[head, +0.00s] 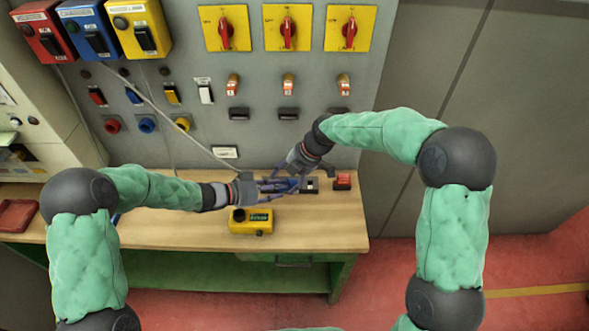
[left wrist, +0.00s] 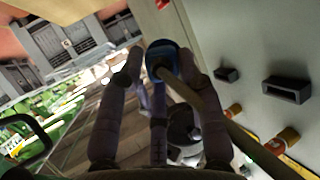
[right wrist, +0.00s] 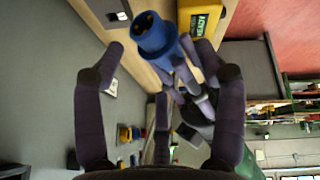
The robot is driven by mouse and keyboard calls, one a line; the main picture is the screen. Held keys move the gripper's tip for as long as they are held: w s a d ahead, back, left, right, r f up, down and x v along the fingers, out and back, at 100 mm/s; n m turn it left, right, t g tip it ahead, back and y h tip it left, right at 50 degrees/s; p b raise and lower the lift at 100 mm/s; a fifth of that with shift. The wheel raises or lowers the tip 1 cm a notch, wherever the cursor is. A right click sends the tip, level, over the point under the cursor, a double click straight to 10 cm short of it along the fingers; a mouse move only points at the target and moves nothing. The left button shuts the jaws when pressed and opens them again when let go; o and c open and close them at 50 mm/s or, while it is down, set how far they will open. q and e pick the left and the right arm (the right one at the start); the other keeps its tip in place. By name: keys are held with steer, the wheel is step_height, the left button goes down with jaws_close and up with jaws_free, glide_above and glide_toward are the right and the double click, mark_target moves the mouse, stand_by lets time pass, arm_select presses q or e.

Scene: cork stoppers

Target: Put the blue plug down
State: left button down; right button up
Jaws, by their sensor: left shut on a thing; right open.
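The blue plug (right wrist: 153,38) is held above the bench, its pin end showing in the right wrist view. It also shows in the left wrist view (left wrist: 161,54), with a grey cable (left wrist: 205,108) trailing from it. My left gripper (left wrist: 160,75) is shut on the plug. My right gripper (right wrist: 155,60) is open, its spread fingers on both sides of the plug in that view; I cannot tell whether they touch it. In the head view the two grippers meet over the bench and the plug is mostly hidden among their fingers.
The wooden bench (head: 180,229) has a yellow box (head: 251,222) in front, and a dark box (head: 309,186) and red block (head: 342,181) at right. Bare wood lies at front left and front right. The grey panel (head: 260,125) with switches and sockets rises behind.

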steer(key=shift+a+f, duration=0.3)
steer(key=shift+f, duration=0.35)
steer(key=c, duration=1.2)
arm_select(q)
steer(key=c, duration=0.8)
jaws_free()
arm_select(e)
steer(key=shift+c, duration=0.7)
arm_select(q)
steer(key=shift+o, duration=0.2)
arm_select(e)
steer(key=shift+w, duration=0.1)
